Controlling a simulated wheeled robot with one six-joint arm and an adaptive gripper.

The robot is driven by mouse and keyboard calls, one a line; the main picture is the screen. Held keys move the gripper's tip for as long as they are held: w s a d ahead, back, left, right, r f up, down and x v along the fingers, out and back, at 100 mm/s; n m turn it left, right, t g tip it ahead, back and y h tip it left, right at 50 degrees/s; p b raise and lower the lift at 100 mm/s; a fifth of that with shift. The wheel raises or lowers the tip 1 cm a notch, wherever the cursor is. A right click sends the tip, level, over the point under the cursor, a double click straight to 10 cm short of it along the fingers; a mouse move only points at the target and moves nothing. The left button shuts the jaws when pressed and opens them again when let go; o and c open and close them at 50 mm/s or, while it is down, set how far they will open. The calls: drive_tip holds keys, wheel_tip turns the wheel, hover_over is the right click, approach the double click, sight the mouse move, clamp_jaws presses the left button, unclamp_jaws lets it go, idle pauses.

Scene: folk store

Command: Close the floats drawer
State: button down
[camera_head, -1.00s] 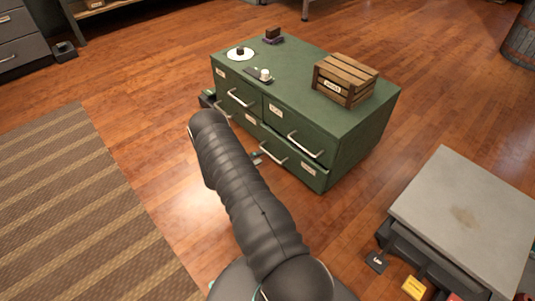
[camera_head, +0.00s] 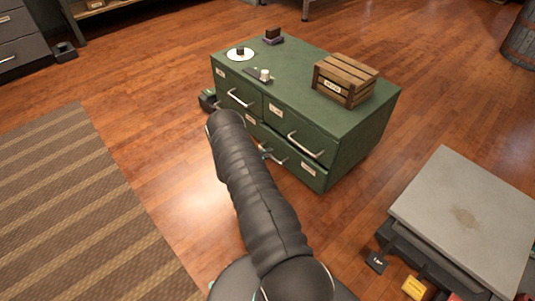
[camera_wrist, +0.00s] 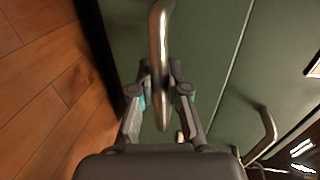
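The green cabinet (camera_head: 370,128) stands on the floor with several drawers. Their labels are too small to read, so I cannot tell by name which is the floats drawer. In the wrist view, the metal handle (camera_wrist: 160,40) runs between the two fingers of my gripper (camera_wrist: 160,75). I cannot tell if both fingers press on it. My arm hides part of the lower left front.
On the cabinet top are a wooden crate (camera_head: 345,79), a white disc (camera_head: 240,54), a small tray (camera_head: 258,75) and a dark block (camera_head: 273,36). A dark object (camera_head: 208,99) shows at the cabinet's left end. A grey-topped table (camera_head: 470,205) stands at right. Floor before the cabinet is clear.

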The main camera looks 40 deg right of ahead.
drive_tip(key=b+x, duration=0.2)
drive_tip(key=shift+w+d+r, duration=0.1)
drive_tip(key=shift+d+r, duration=0.15)
drive_tip(key=shift+d, duration=0.1)
drive_tip(key=c, duration=1.2)
unclamp_jaws()
drive_tip(key=shift+d, duration=0.2)
drive_tip(key=shift+o, duration=0.2)
drive_tip(key=shift+a, duration=0.2)
drive_tip(key=shift+a, duration=0.1)
drive_tip(key=v, duration=1.1)
drive_tip(key=shift+a, duration=0.35)
